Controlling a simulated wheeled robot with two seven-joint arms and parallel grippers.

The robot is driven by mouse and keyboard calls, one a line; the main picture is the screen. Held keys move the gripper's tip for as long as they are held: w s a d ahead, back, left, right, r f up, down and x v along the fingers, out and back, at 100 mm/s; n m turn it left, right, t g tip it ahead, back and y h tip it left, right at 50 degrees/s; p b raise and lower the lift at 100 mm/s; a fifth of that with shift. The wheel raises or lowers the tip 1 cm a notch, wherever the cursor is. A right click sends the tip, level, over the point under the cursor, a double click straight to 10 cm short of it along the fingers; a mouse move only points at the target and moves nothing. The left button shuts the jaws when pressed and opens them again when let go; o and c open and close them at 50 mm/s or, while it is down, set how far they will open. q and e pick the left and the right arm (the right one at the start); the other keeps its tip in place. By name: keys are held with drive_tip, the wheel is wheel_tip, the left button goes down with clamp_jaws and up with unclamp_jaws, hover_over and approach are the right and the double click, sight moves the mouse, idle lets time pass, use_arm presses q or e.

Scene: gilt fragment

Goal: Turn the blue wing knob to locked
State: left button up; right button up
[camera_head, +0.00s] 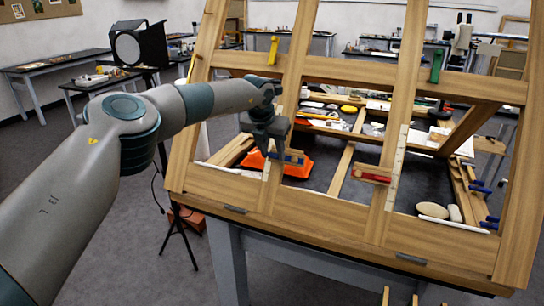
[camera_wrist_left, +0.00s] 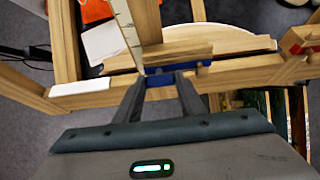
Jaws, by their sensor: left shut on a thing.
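The blue wing knob (camera_head: 291,158) sits on a small wooden block on the lower left part of the wooden frame (camera_head: 330,235). It also shows in the left wrist view as a blue bar (camera_wrist_left: 160,80), partly hidden by the fingers. My left gripper (camera_head: 277,148) reaches in from the left, and in the left wrist view its two fingers (camera_wrist_left: 159,92) are at the knob, one toward each end. It is shut on the blue wing knob. I see no readable locked mark. My right gripper is in neither view.
A red knob (camera_head: 372,177) is to the right on the frame, a yellow one (camera_head: 273,50) and a green one (camera_head: 437,65) higher up. A pale ruler strip (camera_head: 398,165) runs beside the red knob. Tools and an orange item (camera_head: 298,168) lie behind the frame's openings.

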use_arm(q)
drive_tip(key=shift+f, duration=0.1)
drive_tip(key=o, duration=1)
drive_tip(key=shift+o, duration=0.2)
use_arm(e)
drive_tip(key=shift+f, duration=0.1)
use_arm(q)
drive_tip(key=b+v, duration=0.6)
drive_tip(key=v, duration=1.1)
drive_tip(key=shift+r, duration=0.25)
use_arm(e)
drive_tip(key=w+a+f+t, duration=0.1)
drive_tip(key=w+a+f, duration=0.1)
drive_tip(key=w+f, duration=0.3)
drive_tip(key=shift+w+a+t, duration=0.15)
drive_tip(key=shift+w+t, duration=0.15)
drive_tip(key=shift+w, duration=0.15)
use_arm(q)
drive_tip(key=shift+s, duration=0.1)
